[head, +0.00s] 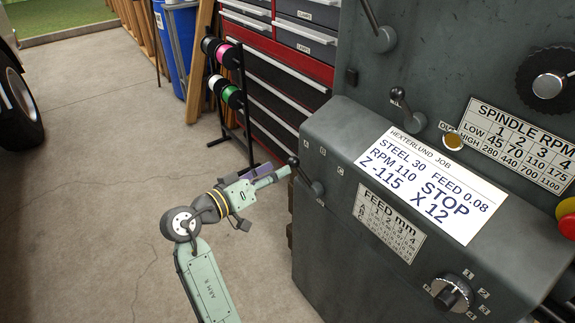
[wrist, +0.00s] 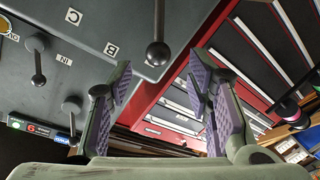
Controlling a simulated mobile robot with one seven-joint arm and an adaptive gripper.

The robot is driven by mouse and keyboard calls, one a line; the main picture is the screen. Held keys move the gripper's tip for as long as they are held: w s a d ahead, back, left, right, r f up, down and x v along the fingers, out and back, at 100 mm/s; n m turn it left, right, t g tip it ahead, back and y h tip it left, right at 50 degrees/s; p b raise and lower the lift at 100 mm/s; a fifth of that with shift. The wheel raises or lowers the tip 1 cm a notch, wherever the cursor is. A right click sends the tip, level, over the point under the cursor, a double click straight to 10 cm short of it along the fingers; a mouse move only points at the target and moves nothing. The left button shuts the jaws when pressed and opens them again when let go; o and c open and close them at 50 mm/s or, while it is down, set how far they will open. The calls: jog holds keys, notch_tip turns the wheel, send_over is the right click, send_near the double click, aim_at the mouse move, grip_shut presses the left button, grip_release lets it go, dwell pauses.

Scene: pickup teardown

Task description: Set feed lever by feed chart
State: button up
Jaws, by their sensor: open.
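The feed lever (head: 305,175) is a dark rod with a ball knob on the grey headstock (head: 335,125), below letters A, B, C. It leans up-left, towards the A side. In the wrist view its black ball (wrist: 158,53) appears between my fingertips, with no visible contact. My gripper (head: 287,172) is open and empty beside the knob; its purple pads (wrist: 160,85) show in the wrist view. The feed chart (head: 389,223) has columns 1 to 4; its small values are unreadable. The job card (head: 432,185) reads FEED 0.08. A numbered dial (head: 452,294) sits lower right.
More levers (head: 379,38) (head: 408,112) and a spindle RPM plate (head: 518,145) are on the machine. A red tool chest (head: 275,45) and spool rack (head: 228,80) stand behind. The concrete floor (head: 90,180) at left is clear.

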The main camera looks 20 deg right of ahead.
jog(key=v, duration=0.5)
jog(key=shift+s+a, duration=0.1)
dwell(0.3)
